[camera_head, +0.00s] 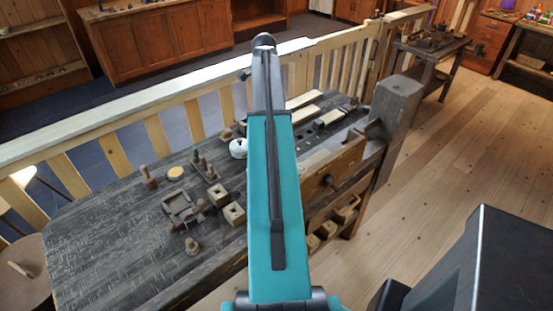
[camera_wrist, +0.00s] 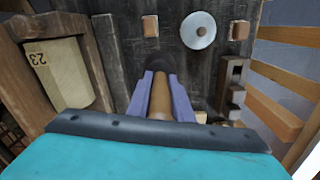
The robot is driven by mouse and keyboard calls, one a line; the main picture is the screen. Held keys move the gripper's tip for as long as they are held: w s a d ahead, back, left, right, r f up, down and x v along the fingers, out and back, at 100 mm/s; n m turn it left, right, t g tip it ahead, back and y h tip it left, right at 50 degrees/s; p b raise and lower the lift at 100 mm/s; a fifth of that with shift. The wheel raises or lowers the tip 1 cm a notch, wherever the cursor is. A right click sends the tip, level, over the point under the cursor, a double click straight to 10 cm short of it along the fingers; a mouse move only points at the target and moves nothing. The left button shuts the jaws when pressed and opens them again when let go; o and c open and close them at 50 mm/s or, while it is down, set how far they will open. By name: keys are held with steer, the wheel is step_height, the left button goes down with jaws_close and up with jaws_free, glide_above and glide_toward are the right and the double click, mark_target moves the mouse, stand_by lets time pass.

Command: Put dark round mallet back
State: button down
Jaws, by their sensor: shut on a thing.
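My gripper (camera_wrist: 160,84) is shut on the dark round mallet (camera_wrist: 158,103) in the wrist view. The mallet's brown handle lies between the two bluish fingers, and its dark rounded head shows beyond the fingertips, against the dark bench top. I cannot tell whether the head touches the bench. In the head view my teal arm reaches over the workbench (camera_head: 95,235) and hides the gripper and the mallet.
In the wrist view a pale round disc (camera_wrist: 198,30) lies between two small wooden blocks, with a dark notched piece (camera_wrist: 232,85) at right. A wooden box-like part marked 23 (camera_wrist: 62,72) stands left. Wooden blocks (camera_head: 234,213) and a vise post (camera_head: 396,100) show in the head view.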

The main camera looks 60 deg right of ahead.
steer(key=s+d+m, duration=0.1)
steer(key=s+d, duration=0.1)
steer(key=s, duration=0.1)
steer(key=shift+d, duration=0.1)
steer(key=shift+w, duration=0.1)
step_height(320, 180, down, 6)
steer(key=p, duration=0.1)
steer(key=shift+p, duration=0.4)
steer(key=shift+f, duration=0.15)
stand_by(0.3)
steer(key=shift+f+p, duration=0.6)
steer(key=shift+f, duration=1.2)
steer(key=shift+f, duration=0.1)
steer(key=c, duration=1.6)
jaws_free()
